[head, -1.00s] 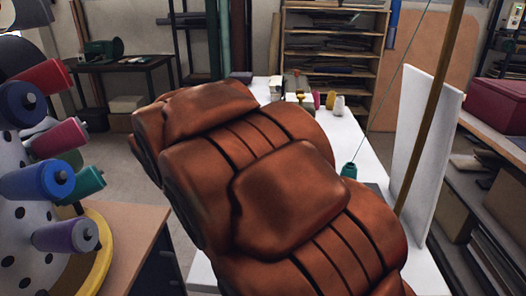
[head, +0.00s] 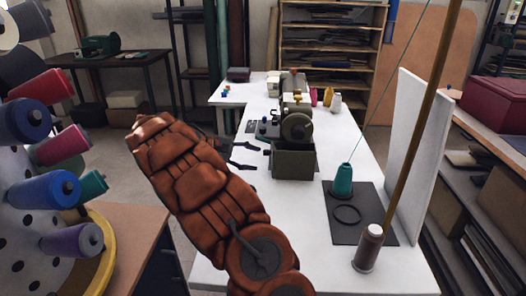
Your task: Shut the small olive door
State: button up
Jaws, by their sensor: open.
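A small machine with a round wheel (head: 297,127) stands on the white table. Its lower front is a dark olive-grey, box-like part (head: 294,164). I cannot make out a separate door or its hinge at this size, nor how far it stands open. My gripper (head: 247,156) is just left of this box, with two dark fingers spread apart and pointing right. It looks empty, and I see a small gap between the fingertips and the box. My brown padded arm hides the rest of my gripper and the table's left edge.
A teal thread cone (head: 342,180) and a black ring (head: 347,214) are on a dark mat (head: 372,226). A brown spool (head: 369,248) stands at the front right, near an upright white panel (head: 408,150). Coloured spools crowd the left. The table's front middle is clear.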

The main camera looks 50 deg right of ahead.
jog(key=shift+w+d+f+n+h+p, duration=0.3)
jog(key=shift+w+d+f+h+p, duration=0.3)
jog(key=shift+w+d+f, duration=1.35)
jog(key=shift+w+d+f+n+h+p, duration=0.35)
jog(key=shift+w+d+f+h, duration=0.65)
jog(key=shift+w, duration=1.8)
jog(key=shift+y, duration=0.3)
jog(key=shift+r+p+x, duration=0.15)
jog(key=shift+p+x, duration=0.1)
jog(key=shift+x, duration=1.6)
jog(key=shift+r+p+x, duration=0.15)
jog(key=shift+p+x, duration=0.1)
jog(key=shift+x, duration=1.65)
jog(key=shift+w+d, duration=0.15)
jog(key=c, duration=0.8)
grip_shut()
jog(key=shift+f, duration=0.1)
